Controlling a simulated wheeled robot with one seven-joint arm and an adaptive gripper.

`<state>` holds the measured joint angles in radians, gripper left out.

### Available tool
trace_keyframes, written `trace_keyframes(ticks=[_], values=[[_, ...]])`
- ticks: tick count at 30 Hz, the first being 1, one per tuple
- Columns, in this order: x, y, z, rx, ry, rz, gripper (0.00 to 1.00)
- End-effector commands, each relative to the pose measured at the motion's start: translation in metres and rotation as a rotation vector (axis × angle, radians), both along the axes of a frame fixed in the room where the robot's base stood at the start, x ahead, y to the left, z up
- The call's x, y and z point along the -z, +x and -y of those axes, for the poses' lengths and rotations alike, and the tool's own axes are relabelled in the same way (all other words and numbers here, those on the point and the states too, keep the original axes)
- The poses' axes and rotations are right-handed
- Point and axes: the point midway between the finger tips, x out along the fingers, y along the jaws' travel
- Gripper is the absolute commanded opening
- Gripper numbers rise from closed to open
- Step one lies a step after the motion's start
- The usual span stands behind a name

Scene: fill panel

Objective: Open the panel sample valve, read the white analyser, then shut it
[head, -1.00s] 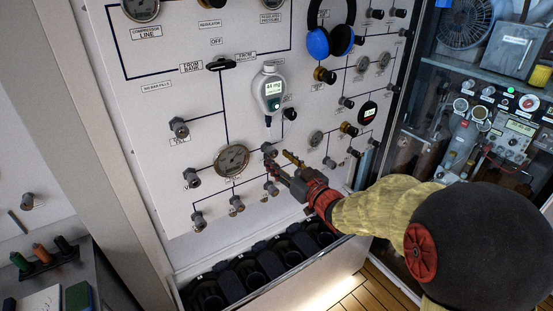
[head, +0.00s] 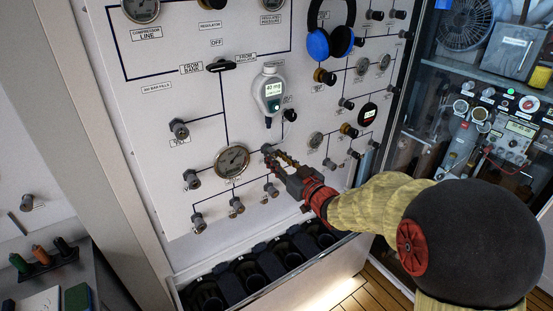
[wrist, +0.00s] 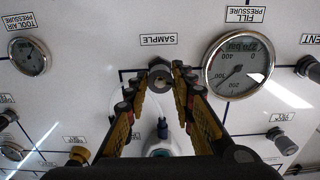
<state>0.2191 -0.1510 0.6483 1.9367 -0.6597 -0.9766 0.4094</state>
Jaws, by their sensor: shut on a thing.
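The sample valve (wrist: 160,78) is a small grey knob below the SAMPLE label (wrist: 157,40) in the wrist view. My gripper (wrist: 161,70) has its two yellow-padded fingers shut on this knob, one on each side. In the head view my gripper (head: 276,157) reaches the panel from the lower right and partly covers the knob. The white analyser (head: 270,84) hangs on the panel just above the valve. Its green-lit screen seems to read 40 mg. In the wrist view the analyser (wrist: 163,148) shows only in part, behind the gripper body.
The fill pressure gauge (head: 232,160) sits just left of the valve. Other knobs (head: 271,188) stand close below. Blue headphones (head: 330,38) hang at the upper right. An open bay (head: 262,268) with dark cylinders lies under the panel. A glass-fronted cabinet stands at the right.

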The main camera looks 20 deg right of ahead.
Motion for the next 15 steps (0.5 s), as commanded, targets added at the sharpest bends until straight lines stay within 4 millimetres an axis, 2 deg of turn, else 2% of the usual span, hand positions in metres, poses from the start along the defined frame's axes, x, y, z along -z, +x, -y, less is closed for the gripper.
trace_keyframes(ticks=[7,15], values=[[0.0,0.0,0.0002,0.0,0.0,0.0,0.0],[0.0011,0.0002,0.0004,0.001,-0.029,0.009,0.0]])
